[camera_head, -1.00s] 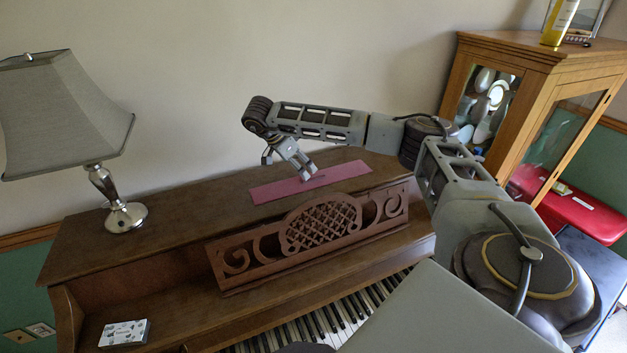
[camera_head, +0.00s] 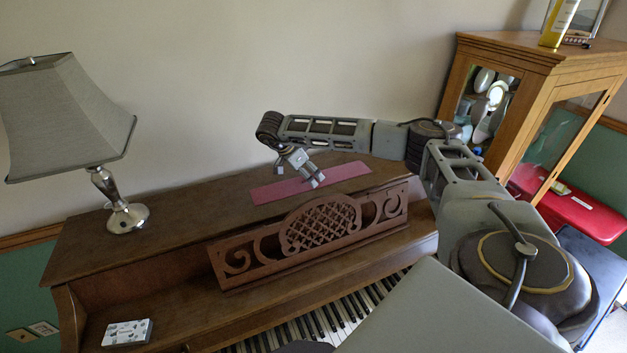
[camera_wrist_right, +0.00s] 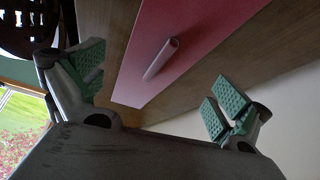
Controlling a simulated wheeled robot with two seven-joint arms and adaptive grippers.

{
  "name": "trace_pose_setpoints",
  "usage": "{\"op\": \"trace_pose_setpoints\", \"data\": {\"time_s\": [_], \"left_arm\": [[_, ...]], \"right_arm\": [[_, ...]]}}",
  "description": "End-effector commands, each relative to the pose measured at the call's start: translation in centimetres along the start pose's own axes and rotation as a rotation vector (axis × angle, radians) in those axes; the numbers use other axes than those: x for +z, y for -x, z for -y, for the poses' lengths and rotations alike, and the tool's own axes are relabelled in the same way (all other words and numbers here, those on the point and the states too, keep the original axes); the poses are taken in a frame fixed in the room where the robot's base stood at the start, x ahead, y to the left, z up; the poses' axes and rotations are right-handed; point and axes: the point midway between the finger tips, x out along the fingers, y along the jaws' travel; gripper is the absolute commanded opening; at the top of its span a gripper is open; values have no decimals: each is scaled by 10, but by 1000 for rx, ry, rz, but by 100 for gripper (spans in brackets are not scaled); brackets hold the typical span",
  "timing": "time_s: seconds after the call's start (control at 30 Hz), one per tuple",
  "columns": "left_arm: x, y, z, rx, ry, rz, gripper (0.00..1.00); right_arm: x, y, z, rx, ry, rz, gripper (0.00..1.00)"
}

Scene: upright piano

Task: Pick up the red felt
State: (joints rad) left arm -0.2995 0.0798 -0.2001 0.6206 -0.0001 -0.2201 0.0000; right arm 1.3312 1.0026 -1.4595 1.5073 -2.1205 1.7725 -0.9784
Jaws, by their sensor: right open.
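The red felt (camera_head: 272,192) is a long flat strip lying on top of the upright piano (camera_head: 185,205), behind its carved music stand. In the right wrist view the felt (camera_wrist_right: 195,25) looks pink, with a small pale pink rolled or tube-shaped piece (camera_wrist_right: 160,58) on it. My right gripper (camera_head: 317,180) reaches in from the right and points down over the middle of the felt. In the wrist view its two green-padded fingers (camera_wrist_right: 153,85) are wide apart with nothing between them, and the tube shows beyond them. I cannot tell the exact height above the felt. My left gripper does not show.
A table lamp (camera_head: 125,215) stands on the left end of the piano top. The carved music stand (camera_head: 320,225) rises in front of the felt. The wall is close behind. A small patterned box (camera_head: 127,333) lies at the lower left. A wooden glass cabinet (camera_head: 535,75) stands at the right.

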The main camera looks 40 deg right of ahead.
Motion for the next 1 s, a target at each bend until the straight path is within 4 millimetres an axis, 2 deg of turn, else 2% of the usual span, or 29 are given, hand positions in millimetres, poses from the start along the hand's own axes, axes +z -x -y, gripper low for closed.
{"op": "trace_pose_setpoints", "data": {"time_s": [0.23, 0.73, 1.0], "left_arm": [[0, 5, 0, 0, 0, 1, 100], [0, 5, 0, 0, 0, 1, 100], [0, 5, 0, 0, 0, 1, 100]], "right_arm": [[-1, -21, 0, 0, 0, 0, 100], [0, -23, 0, -1, 0, 0, 100], [0, -23, 0, -1, 0, 0, 67]]}}
